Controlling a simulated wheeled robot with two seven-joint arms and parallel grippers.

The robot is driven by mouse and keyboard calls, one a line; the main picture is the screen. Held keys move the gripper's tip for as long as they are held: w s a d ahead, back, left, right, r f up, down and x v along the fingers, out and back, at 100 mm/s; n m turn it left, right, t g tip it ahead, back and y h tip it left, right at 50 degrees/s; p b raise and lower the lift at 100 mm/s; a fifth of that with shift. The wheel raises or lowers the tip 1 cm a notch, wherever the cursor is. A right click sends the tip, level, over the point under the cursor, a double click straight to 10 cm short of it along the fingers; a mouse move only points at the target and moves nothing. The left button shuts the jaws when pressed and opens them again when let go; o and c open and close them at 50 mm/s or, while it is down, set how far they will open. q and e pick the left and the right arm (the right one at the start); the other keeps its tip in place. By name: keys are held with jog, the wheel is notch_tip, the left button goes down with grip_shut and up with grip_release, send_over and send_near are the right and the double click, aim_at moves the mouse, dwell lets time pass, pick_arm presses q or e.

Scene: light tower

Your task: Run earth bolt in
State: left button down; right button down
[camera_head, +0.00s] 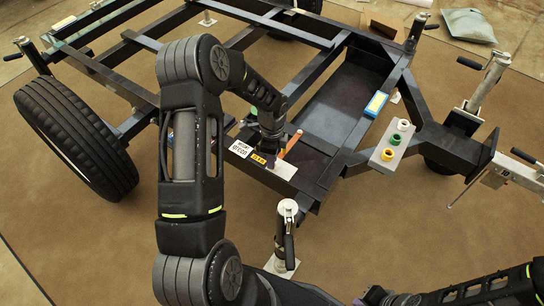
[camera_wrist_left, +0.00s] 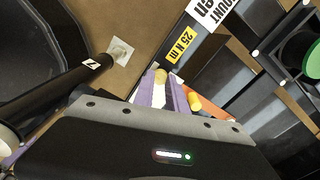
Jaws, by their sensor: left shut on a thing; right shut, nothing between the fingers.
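My left gripper (camera_head: 268,158) reaches down to the near frame rail by the yellow "25 N m" label (camera_wrist_left: 182,45). In the left wrist view its purple fingers (camera_wrist_left: 166,90) are shut on a small brass-coloured piece, which I take to be the earth bolt (camera_wrist_left: 161,75). Its lower part is hidden, so I cannot tell how far it sits in the rail. A small yellow cylinder (camera_wrist_left: 195,101) shows just right of the fingers. My right gripper (camera_head: 377,297) is at the bottom edge of the head view, shut and empty, away from the rail.
The black trailer frame (camera_head: 130,127) fills the middle, with a wheel (camera_head: 75,138) at left. An orange stick (camera_head: 291,144) is beside my left gripper. A jack post (camera_head: 287,235) stands in front. A plate with coloured rings (camera_head: 390,150) and a blue box (camera_head: 376,104) lie right.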

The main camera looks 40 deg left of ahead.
pick_arm(q)
jog(key=m, duration=0.2)
jog(key=m+p, duration=0.1)
jog(key=m, duration=0.1)
jog(key=m+p, duration=0.1)
jog(key=m, duration=0.1)
jog(key=shift+w+a+r+m, duration=0.1)
jog(key=shift+w+r+m, duration=0.1)
jog(key=shift+r+m, duration=0.1)
jog(key=m+p, duration=0.1)
jog(key=m, duration=0.2)
jog(key=shift+p, duration=0.3)
jog(key=shift+f+m+p, duration=0.1)
jog(key=shift+m+p, duration=0.35)
jog(key=shift+m, duration=1.25)
jog(key=c, duration=1.3)
grip_release()
jog(key=shift+s+f, duration=0.1)
jog(key=shift+s, duration=0.05)
jog(key=shift+c, duration=0.2)
